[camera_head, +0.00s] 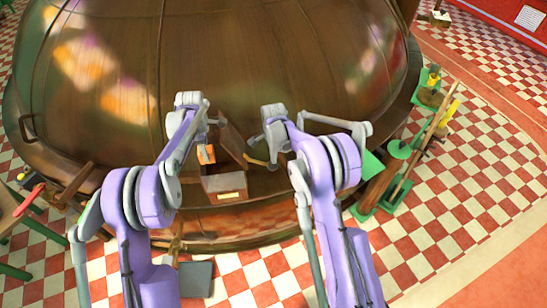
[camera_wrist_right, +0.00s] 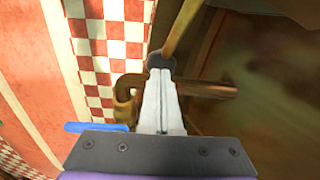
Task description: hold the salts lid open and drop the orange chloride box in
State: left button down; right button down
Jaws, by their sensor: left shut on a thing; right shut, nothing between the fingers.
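The salts box (camera_head: 222,185) is a small brown case with a pale label on its front, standing on the ledge of the copper kettle. Its lid (camera_head: 233,141) stands raised and tilted. My left gripper (camera_head: 205,146) is shut on the orange chloride box (camera_head: 206,154) and holds it over the left side of the salts box. My right gripper (camera_head: 271,163) is shut and empty, to the right of the lid; I cannot tell whether it touches the lid. In the right wrist view the closed fingers (camera_wrist_right: 160,75) reach toward a dark-ended rod.
The large copper kettle (camera_head: 200,60) fills the back. A yellowish handle-like piece (camera_head: 256,161) lies between the salts box and my right gripper. Green stands and wooden poles (camera_head: 400,180) are at the right. A grey panel (camera_head: 196,279) is below on the checkered floor.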

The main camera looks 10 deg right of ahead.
pick_arm(q)
jog(key=shift+w, duration=2.25)
jog(key=shift+c, duration=0.3)
grip_release()
jog(key=shift+o, duration=0.3)
jog(key=shift+f, duration=0.1)
jog(key=s+r, duration=0.3)
jog(key=s, duration=1.7)
jog(key=shift+a, duration=0.25)
